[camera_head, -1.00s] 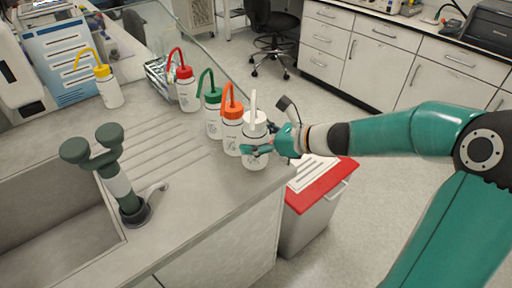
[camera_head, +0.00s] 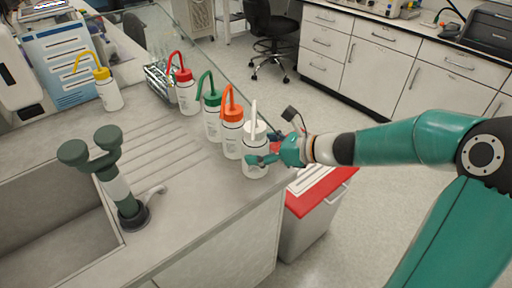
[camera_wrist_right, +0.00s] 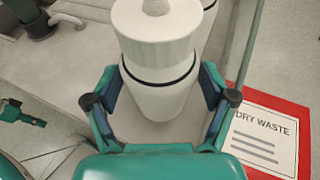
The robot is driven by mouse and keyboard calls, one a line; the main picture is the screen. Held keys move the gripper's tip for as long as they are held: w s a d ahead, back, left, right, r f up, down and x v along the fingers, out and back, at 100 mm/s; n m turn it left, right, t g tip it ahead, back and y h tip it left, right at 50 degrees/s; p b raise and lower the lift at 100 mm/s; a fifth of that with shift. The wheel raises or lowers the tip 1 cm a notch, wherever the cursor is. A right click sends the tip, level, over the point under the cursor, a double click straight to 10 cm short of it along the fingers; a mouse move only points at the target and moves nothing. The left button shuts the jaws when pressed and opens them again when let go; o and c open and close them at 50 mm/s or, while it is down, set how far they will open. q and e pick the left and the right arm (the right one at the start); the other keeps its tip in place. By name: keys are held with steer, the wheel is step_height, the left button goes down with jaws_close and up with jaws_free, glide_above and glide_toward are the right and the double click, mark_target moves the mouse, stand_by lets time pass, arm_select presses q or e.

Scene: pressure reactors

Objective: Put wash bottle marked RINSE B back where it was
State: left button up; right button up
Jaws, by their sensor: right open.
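A white wash bottle with a white cap and spout (camera_head: 255,142) stands upright at the right end of a row on the counter, near its edge. It also shows in the right wrist view (camera_wrist_right: 158,60). Its marking is too small to read in the head view and is not visible in the wrist view. My right gripper (camera_head: 264,159) is open around this bottle's body. In the wrist view its two fingers (camera_wrist_right: 160,88) stand on either side of the bottle; whether they touch it I cannot tell.
Close left of it stand orange- (camera_head: 231,140), green- (camera_head: 213,122) and red-capped (camera_head: 187,95) bottles; a yellow-capped one (camera_head: 108,92) is farther left. A sink (camera_head: 55,225) with tap (camera_head: 118,185) lies left. A red-lidded waste bin (camera_head: 318,190) stands below the counter edge.

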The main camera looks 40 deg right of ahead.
steer(key=v, duration=1)
steer(key=shift+s, duration=0.25)
steer(key=shift+d+r, duration=0.1)
steer(key=shift+d, duration=0.05)
